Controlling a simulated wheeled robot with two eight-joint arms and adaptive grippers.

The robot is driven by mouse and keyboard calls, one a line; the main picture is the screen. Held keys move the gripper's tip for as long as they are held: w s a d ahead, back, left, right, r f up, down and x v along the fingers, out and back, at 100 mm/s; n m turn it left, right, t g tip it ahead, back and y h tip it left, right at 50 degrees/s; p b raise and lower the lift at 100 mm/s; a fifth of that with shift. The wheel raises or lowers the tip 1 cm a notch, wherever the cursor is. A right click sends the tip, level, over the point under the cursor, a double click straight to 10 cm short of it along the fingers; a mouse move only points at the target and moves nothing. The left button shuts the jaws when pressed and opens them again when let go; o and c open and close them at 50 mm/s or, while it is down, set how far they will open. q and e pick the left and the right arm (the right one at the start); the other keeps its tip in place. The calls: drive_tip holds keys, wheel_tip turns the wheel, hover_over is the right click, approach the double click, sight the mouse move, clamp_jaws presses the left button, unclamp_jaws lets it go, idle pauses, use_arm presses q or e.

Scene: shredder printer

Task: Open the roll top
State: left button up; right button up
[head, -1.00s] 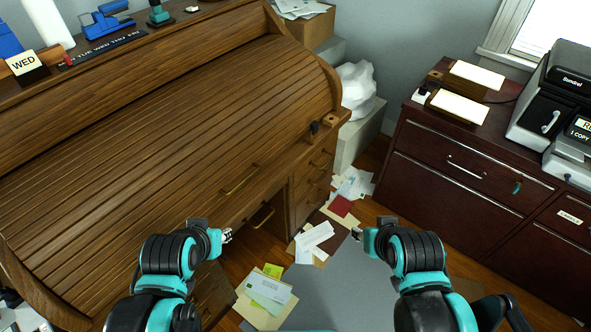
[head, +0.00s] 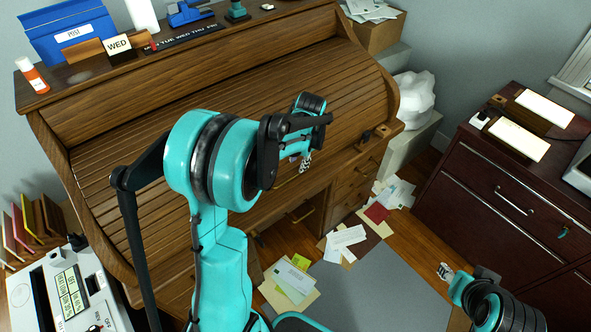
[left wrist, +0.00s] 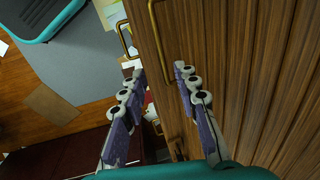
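The wooden roll top (head: 200,125) is a slatted curved cover, down over the desk. A brass handle (head: 284,181) near its lower edge shows in the head view. My left gripper (head: 304,160) is in front of the lower right part of the roll top, close to this handle, partly hidden by my arm. In the left wrist view its two fingers (left wrist: 160,78) are spread apart, and a brass handle (left wrist: 157,35) on the slatted wood runs down toward the gap between them. Contact cannot be told. My right gripper (head: 445,271) is low at the right, away from the desk.
A lower drawer handle (head: 300,217) sits under the roll top. Papers (head: 345,240) lie on the floor by a grey mat (head: 375,285). A dark red cabinet (head: 490,190) stands at the right. A blue box (head: 75,38) and a WED sign (head: 118,45) stand on the desk top.

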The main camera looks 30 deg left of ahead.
sight(295, 176)
use_arm(q)
drive_tip(key=f+b, duration=0.1)
drive_tip(key=f, duration=0.1)
drive_tip(key=a+f+b, duration=0.1)
drive_tip(key=f, duration=0.2)
drive_tip(key=f+b, duration=0.1)
drive_tip(key=f, duration=0.2)
drive_tip(key=shift+w+a, duration=0.25)
drive_tip(key=shift+w, duration=0.1)
clamp_jaws()
